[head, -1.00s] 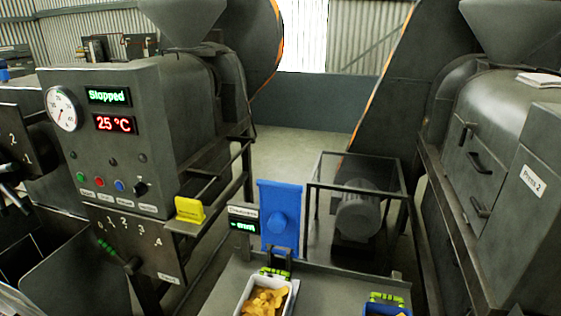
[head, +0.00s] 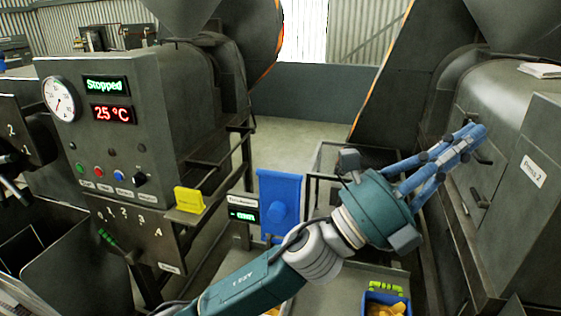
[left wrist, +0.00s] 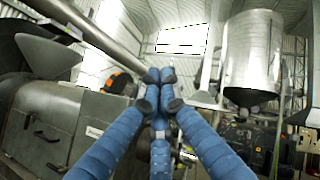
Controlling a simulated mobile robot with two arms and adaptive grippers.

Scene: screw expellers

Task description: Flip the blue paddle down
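The blue paddle (head: 280,200) is an upright blue plate with a round boss, in the middle of the head view beside a small display (head: 243,208). My left arm passes in front of its lower edge. My left gripper (head: 476,133) is to the right of the paddle and points up and right, away from it. Its blue fingers come together at the tips, with nothing seen between them. They also meet in the left wrist view (left wrist: 161,82), where I cannot make out the blue paddle. My right gripper is not in view.
A control panel (head: 105,140) reading "Stopped" and 25 °C stands at left, with a yellow flap (head: 189,200) near it. A grey machine (head: 490,170) is close to my left gripper. A blue tray (head: 386,296) with yellow pieces is at lower right.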

